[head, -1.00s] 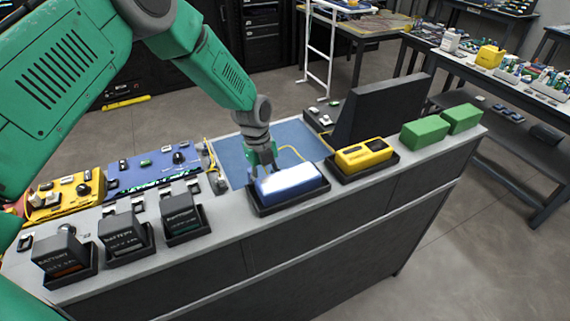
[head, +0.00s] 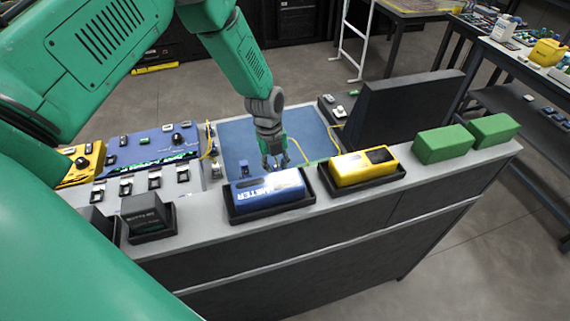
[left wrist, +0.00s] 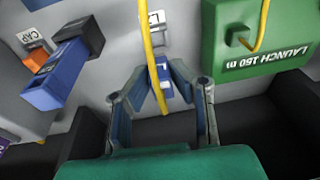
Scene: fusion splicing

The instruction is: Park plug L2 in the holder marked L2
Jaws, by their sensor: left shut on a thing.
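My left gripper (head: 275,163) is over the bench, just behind the blue meter. In the left wrist view, my left gripper (left wrist: 162,82) is shut on a small blue plug (left wrist: 161,70) with a white label. Only an "L" can be read on that label; the digit is unclear. A yellow cable (left wrist: 150,45) runs up from the plug. A white tag (left wrist: 153,18) lies beyond the plug, its text partly covered by the cable. Whether the plug touches a holder cannot be told. My right gripper is not in view.
A blue block (left wrist: 55,78) and CAP tag (left wrist: 27,36) are to the left. The blue meter (head: 268,187) and yellow device (head: 362,166) sit in trays in front. The blue mat (head: 235,135) is mostly clear.

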